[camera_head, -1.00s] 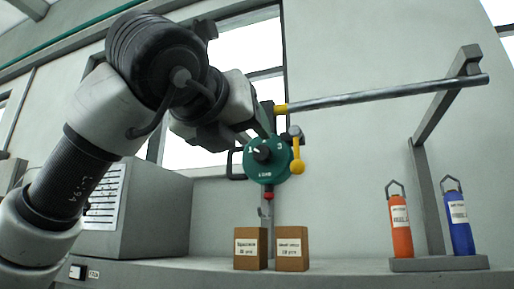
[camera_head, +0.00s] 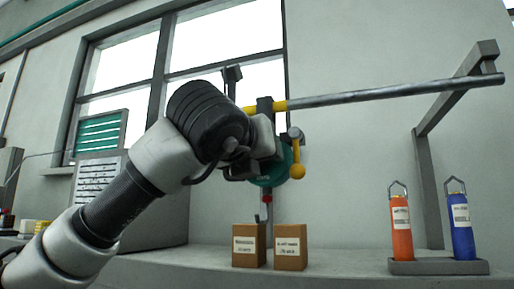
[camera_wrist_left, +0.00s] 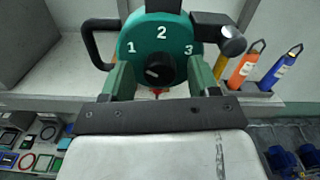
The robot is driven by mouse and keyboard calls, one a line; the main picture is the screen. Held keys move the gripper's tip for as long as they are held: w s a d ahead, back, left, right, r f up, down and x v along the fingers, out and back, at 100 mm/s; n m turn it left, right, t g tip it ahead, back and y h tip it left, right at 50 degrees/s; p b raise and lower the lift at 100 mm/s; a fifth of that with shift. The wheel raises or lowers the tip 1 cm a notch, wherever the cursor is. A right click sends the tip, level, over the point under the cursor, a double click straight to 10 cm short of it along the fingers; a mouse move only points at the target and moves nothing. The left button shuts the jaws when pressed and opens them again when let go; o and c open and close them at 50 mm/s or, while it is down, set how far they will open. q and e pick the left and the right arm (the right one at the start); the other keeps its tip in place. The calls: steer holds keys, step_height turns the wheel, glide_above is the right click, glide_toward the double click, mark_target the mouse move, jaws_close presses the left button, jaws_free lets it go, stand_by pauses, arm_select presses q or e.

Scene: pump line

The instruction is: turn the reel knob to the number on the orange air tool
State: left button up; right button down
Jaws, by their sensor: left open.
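The green reel (camera_head: 272,176) hangs from the grey rail, mostly hidden behind my left wrist in the head view. In the left wrist view the reel face (camera_wrist_left: 160,30) shows 1 at left, 2 at top and 3 at right around a black knob (camera_wrist_left: 160,66). A pale mark shows on the knob's lower left; I cannot tell which number it points to. My left gripper (camera_wrist_left: 161,78) is open, its green fingers on either side of the knob, contact unclear. The orange air tool (camera_head: 401,228) stands upright at right; its white label is too small to read.
A blue tool (camera_head: 461,228) stands beside the orange one in a grey holder (camera_head: 438,266). Two cardboard boxes (camera_head: 249,246) (camera_head: 290,247) sit below the reel. A yellow-knobbed lever (camera_head: 297,170) is at the reel's right. The rail (camera_head: 390,91) runs right to a bracket.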

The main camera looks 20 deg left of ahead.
arm_select(q)
steer(key=shift+c, duration=0.2)
steer(key=shift+s, duration=0.1)
steer(key=c, duration=0.9)
